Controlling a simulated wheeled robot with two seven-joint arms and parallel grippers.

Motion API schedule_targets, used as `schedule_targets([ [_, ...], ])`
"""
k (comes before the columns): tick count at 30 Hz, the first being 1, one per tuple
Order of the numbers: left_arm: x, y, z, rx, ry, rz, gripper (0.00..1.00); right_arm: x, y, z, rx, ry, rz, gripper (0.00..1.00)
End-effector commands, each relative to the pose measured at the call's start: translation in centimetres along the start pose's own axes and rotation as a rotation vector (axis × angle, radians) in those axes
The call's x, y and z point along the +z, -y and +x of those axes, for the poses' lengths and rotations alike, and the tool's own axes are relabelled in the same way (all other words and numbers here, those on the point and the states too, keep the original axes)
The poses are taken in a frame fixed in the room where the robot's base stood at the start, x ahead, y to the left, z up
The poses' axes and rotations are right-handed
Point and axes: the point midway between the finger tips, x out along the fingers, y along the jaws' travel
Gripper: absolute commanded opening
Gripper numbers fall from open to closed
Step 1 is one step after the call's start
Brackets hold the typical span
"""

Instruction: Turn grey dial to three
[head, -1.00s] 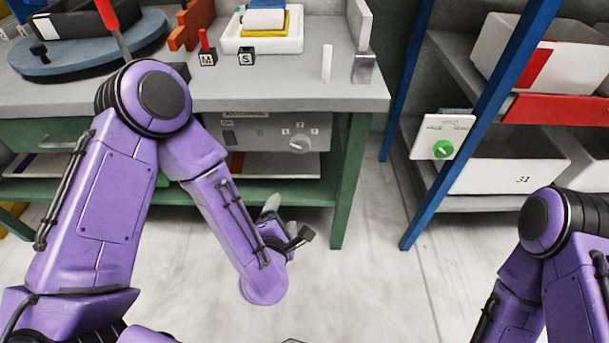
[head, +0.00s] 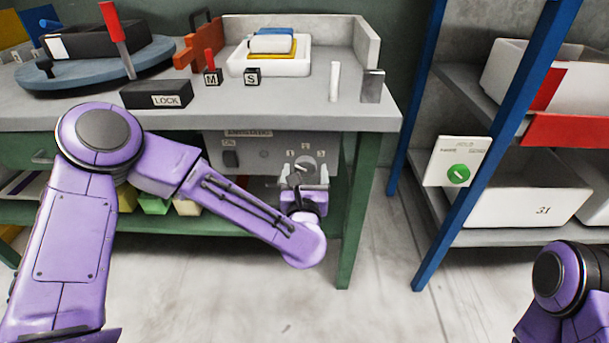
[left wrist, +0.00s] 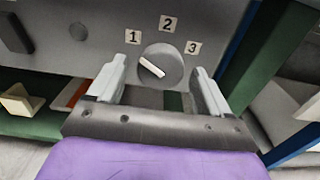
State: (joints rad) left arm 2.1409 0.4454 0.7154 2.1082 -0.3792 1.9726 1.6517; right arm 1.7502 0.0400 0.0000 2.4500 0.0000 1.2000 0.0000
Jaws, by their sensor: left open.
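The grey dial (left wrist: 160,66) is on the grey front panel under the workbench, with labels 1, 2 and 3 around its top. Its white pointer bar slants up to the left, toward the side of label 1 (left wrist: 132,37). Label 3 (left wrist: 193,47) is to the upper right of the dial. My left gripper (head: 304,178) is open, with its two fingers apart on either side of the dial; they show no clear contact in the left wrist view (left wrist: 158,82). In the head view the gripper partly covers the dial (head: 299,174). My right gripper is out of view.
The panel also has a dark switch (head: 231,158). The green table leg (head: 356,210) stands right of the dial. A blue-framed shelf with a white plate and green knob (head: 458,174) is farther right. The floor in front is clear.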

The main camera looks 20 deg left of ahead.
Motion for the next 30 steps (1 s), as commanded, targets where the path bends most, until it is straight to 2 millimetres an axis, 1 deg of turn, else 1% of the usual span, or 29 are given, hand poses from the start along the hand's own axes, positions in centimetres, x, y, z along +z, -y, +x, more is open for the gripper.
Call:
schedule_targets([
  [4, -0.02, 0.01, -0.02, 0.000, -0.001, 0.000, 0.79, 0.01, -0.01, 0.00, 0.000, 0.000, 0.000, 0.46],
  [5, -0.02, 0.01, -0.03, 0.000, -0.001, 0.000, 0.76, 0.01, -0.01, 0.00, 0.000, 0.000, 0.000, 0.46],
  [6, -0.03, 0.01, -0.03, 0.000, -0.001, 0.001, 0.63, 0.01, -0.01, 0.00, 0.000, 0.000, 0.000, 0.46],
  [8, -0.03, 0.00, -0.04, 0.000, -0.001, 0.001, 0.43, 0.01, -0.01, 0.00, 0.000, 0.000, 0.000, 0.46],
  [9, -0.03, 0.00, -0.04, 0.000, -0.001, 0.001, 0.30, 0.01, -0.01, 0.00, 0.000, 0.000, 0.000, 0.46],
  [10, -0.04, 0.00, -0.05, 0.000, -0.001, 0.001, 0.23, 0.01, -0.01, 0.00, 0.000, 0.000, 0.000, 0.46],
  [20, -0.01, -0.02, -0.07, 0.000, -0.001, 0.036, 0.23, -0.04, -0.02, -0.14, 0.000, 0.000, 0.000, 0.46],
  [26, 0.04, -0.02, -0.10, 0.000, -0.002, 0.139, 0.23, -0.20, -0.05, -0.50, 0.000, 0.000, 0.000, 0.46],
  [30, 0.05, -0.06, -0.11, 0.000, -0.002, 0.255, 0.23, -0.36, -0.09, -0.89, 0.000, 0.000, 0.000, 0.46],
])
